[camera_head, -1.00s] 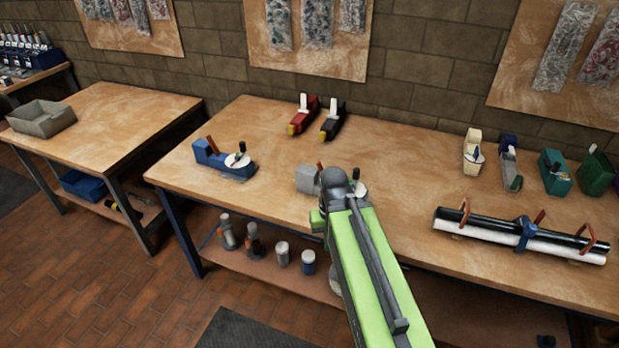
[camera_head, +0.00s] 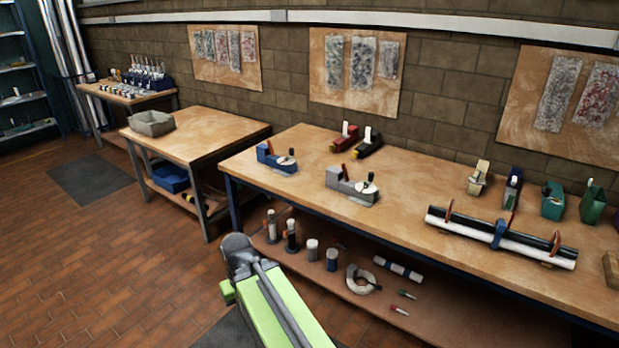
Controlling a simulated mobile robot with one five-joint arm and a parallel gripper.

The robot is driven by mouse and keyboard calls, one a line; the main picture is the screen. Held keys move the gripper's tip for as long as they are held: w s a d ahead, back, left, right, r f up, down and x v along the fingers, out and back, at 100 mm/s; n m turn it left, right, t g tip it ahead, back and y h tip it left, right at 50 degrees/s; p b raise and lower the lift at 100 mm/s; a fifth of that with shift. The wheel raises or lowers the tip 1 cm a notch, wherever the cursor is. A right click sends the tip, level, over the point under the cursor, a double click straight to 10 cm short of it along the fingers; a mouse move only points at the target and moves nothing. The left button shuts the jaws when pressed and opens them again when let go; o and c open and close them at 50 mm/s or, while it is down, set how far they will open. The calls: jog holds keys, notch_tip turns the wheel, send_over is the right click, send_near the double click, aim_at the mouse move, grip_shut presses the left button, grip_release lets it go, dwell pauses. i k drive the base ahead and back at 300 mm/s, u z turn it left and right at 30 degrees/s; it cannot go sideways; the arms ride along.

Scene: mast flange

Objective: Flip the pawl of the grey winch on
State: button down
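The grey winch (camera_head: 346,187) stands on the near part of the long workbench, in full view. It has a dark red lever at its left end, and a pale round disc with a dark green knob at its right end. Which part is the pawl, and how it is set, is too small to tell. My green arm with its grey joint reaches up from the bottom, left of the winch and in front of the bench. My gripper's fingers do not show.
A similar blue winch (camera_head: 276,159) stands left of the grey one on the workbench (camera_head: 420,206). Red and black tools (camera_head: 344,138) lie behind. A rack of long bars (camera_head: 500,235) lies to the right. Jars (camera_head: 313,250) stand on the lower shelf. Floor at left is clear.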

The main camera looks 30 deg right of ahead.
aim_at(346, 173)
jog(key=u, duration=0.05)
jog(key=i, duration=1.55)
jog(key=u, duration=0.15)
